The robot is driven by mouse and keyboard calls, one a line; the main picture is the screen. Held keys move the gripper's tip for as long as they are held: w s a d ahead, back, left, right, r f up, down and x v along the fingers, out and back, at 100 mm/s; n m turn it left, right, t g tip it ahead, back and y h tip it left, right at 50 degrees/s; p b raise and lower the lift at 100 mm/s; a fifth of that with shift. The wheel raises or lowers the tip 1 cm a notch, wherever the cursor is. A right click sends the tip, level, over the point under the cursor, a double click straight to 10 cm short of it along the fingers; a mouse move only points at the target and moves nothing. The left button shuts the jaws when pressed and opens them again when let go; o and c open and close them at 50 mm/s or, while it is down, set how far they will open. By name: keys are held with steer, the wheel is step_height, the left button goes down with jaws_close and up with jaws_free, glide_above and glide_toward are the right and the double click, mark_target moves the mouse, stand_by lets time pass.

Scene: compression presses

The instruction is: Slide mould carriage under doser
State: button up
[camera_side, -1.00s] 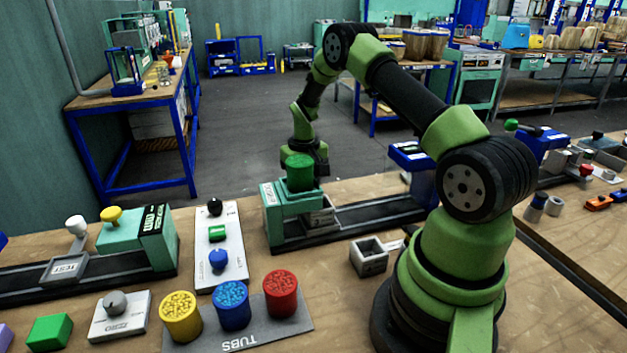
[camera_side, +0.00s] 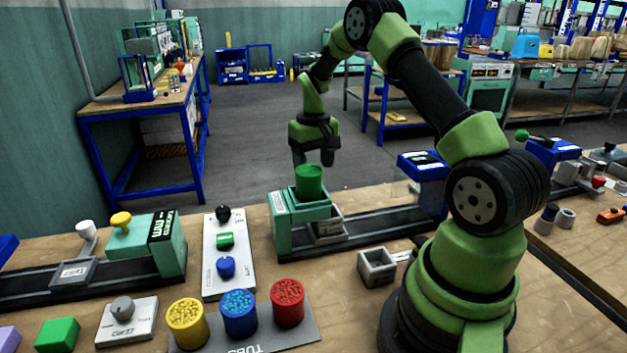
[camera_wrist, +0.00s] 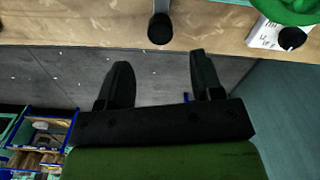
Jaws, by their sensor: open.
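The doser (camera_side: 296,222) is a teal block with a green cup (camera_side: 309,181) on top, at the left end of a dark rail (camera_side: 372,235). The grey mould carriage (camera_side: 327,229) sits on that rail, close against the doser's right side and apparently partly under it; how far under is hard to tell. My gripper (camera_side: 313,160) is open and empty, pointing down above and just behind the green cup. In the wrist view my gripper's two fingers (camera_wrist: 158,65) stand apart with nothing between them. A black knob on a grey stem (camera_wrist: 160,28) shows beyond them.
A blue-topped press (camera_side: 424,168) stands at the rail's right end. A panel with knobs (camera_side: 212,272) lies left of the doser, and an open grey box (camera_side: 377,267) lies in front of the rail. Yellow, blue and red tubs (camera_side: 239,312) stand at the front.

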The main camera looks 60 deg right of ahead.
steer(key=shift+r, duration=1.2)
steer(key=n, duration=0.5)
steer(key=shift+f+n, duration=0.15)
steer(key=shift+n, duration=0.25)
steer(key=shift+f, duration=0.4)
step_height(320, 180, down, 9)
